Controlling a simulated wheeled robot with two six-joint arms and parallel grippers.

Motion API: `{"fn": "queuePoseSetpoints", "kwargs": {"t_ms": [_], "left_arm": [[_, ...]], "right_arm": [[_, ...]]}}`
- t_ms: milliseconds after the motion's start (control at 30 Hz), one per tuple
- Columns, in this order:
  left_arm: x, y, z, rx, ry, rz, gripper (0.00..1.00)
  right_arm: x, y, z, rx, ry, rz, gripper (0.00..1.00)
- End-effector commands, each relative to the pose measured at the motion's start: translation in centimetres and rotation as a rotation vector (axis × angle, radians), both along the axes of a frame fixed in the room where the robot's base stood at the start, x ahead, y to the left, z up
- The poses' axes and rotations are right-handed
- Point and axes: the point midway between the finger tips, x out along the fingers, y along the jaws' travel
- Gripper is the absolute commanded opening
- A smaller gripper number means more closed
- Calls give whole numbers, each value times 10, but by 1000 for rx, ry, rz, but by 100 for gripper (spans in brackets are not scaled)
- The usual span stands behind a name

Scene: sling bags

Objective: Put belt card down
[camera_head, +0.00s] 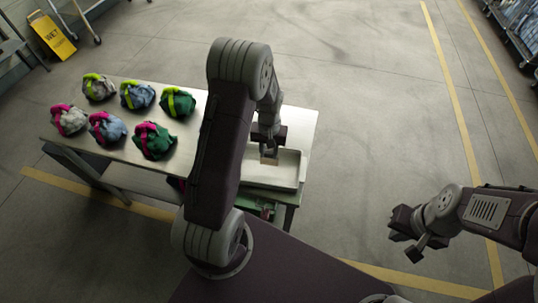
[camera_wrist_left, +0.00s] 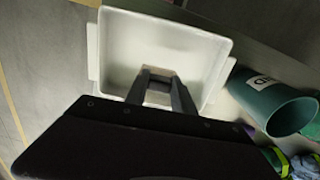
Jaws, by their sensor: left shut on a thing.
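My left gripper (camera_head: 269,152) is over the white tray at the right end of the table. It is shut on a small tan card, the belt card (camera_head: 270,161). In the left wrist view the left gripper (camera_wrist_left: 160,97) points down into the tray (camera_wrist_left: 112,45), with the card (camera_wrist_left: 158,98) between its fingers. I cannot tell whether the card touches the tray floor. The tray also shows in the head view (camera_head: 292,168), partly hidden by my left arm. My right gripper (camera_head: 408,236) is open and empty, off to the right above the floor.
Several bundled sling bags in grey, blue and green (camera_head: 135,96) sit on the left of the metal table (camera_head: 110,165). A green bin (camera_wrist_left: 270,102) with a white label is beside the tray. A yellow sign (camera_head: 52,38) stands far left.

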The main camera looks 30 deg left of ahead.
Motion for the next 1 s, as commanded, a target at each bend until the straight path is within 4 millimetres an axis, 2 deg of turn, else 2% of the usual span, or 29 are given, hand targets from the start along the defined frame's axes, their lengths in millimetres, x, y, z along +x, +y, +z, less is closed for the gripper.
{"fn": "queuePoseSetpoints", "kwargs": {"t_ms": [133,500,533,600,867,1000], "left_arm": [[-1,0,-21,-1,3,0,0],[-1,0,-27,0,0,0,0],[-1,0,-27,0,0,0,33],[-1,0,-26,0,0,0,52],[-1,0,-25,0,1,0,52],[0,0,-13,1,-3,0,52]], "right_arm": [[0,0,6,0,0,0,0],[0,0,1,0,0,0,0],[0,0,2,0,0,0,0],[0,0,3,0,0,0,0],[0,0,4,0,0,0,0],[0,0,2,0,0,0,0]]}}
